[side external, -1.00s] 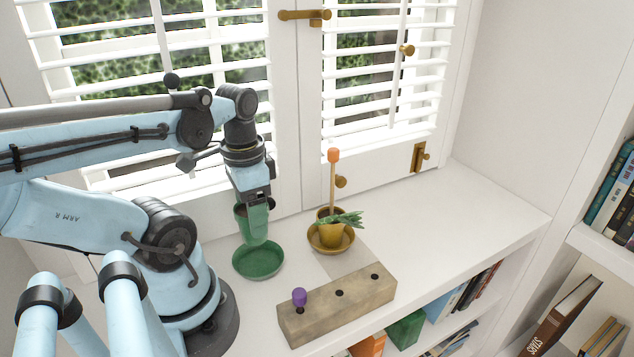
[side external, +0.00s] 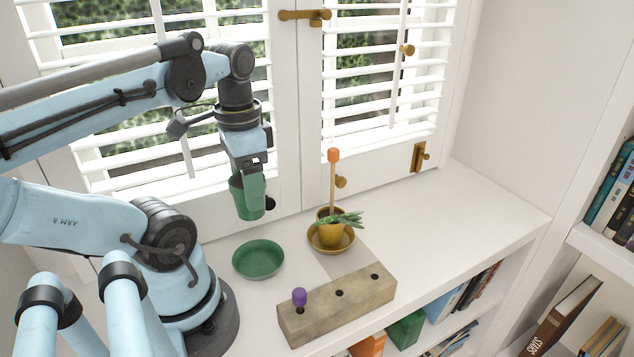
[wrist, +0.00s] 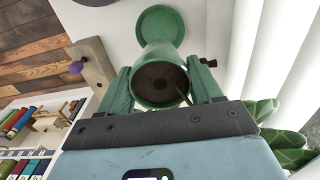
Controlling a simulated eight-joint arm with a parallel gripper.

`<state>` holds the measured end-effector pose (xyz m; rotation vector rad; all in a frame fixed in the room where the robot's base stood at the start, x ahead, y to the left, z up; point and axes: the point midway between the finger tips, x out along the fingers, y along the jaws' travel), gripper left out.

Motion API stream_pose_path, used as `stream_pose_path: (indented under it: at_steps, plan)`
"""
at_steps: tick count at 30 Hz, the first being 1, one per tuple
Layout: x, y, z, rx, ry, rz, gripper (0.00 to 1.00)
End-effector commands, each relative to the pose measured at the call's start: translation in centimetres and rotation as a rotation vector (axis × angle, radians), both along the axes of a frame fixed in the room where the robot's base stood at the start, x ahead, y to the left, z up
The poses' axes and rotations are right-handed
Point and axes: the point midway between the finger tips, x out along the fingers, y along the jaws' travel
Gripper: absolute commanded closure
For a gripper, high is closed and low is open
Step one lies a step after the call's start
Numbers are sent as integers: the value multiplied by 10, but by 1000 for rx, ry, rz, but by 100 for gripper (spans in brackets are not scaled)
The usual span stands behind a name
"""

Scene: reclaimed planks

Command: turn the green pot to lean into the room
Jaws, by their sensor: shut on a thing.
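My gripper (side external: 252,190) is shut on the green pot (side external: 240,196) and holds it in the air near the window. The pot is above and apart from its green saucer (side external: 258,259), which sits empty on the white sill. In the wrist view the pot (wrist: 160,56) is between my two fingers, with dark soil inside. The saucer (wrist: 160,18) shows beyond it. Green leaves (wrist: 285,140) show at lower right there; the frames do not clearly show whether they grow from this pot. My gripper hides part of the pot in the side view.
A yellow pot (side external: 331,233) with a small plant and an orange-topped stick (side external: 333,175) stands in a saucer to the right. A wooden block (side external: 338,305) with a purple peg (side external: 299,297) lies in front. Window blinds (side external: 210,120) are close behind. The sill's right side is free.

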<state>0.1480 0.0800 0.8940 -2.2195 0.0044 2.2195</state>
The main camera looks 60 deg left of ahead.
Motion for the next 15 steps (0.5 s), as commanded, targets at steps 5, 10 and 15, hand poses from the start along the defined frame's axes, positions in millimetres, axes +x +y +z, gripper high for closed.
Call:
stream_pose_path:
  at_steps: [5, 10, 15]
  plan:
    - [0, 0, 2, 0, 0, 0, 78]
    - [0, 0, 2, 0, 0, 0, 78]
    - [2, 1, -8, 0, 0, -32, 78]
